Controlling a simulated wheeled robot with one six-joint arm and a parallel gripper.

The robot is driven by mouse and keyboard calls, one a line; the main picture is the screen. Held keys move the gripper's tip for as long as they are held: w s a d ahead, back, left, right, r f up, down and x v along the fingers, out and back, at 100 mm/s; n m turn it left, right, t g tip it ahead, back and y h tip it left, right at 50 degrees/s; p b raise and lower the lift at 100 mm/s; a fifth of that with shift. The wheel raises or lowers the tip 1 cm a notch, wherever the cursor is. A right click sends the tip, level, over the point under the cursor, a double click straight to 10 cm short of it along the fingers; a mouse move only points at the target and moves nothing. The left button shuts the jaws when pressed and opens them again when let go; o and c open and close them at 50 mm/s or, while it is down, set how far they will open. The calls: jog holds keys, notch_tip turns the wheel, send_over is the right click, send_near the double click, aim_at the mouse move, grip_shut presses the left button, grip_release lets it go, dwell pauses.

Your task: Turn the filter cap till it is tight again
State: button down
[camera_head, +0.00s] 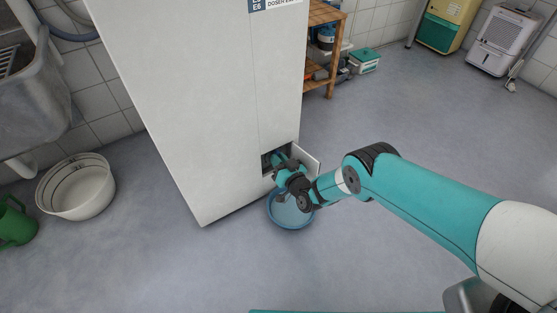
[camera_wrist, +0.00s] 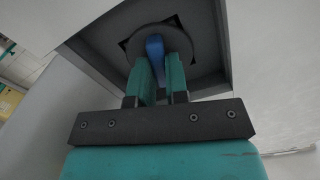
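The filter cap (camera_wrist: 132,46) is a dark round disc with a raised blue grip (camera_wrist: 155,46), set in a square recess low on the white cabinet (camera_head: 215,120). In the wrist view my gripper (camera_wrist: 160,62) has its two teal fingers on either side of the blue grip, closed on it. The grip stands about upright in that view. In the head view my gripper (camera_head: 279,161) reaches into the recess and hides the cap. The small flap (camera_head: 307,158) of the recess stands open at its right.
A blue bowl (camera_head: 291,217) stands on the floor below the recess, under my wrist. A white basin (camera_head: 78,190) and a green jug (camera_head: 14,222) are at left. A wooden shelf (camera_head: 331,88) stands behind the cabinet.

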jog(key=shift+f+m, duration=0.1)
jog(key=shift+m, duration=0.3)
jog(key=shift+f+m+b, duration=0.1)
jog(key=shift+m+b, duration=3.65)
jog(key=shift+m, duration=2.95)
jog(key=c, duration=1.1)
grip_release()
jog(key=shift+d, duration=0.1)
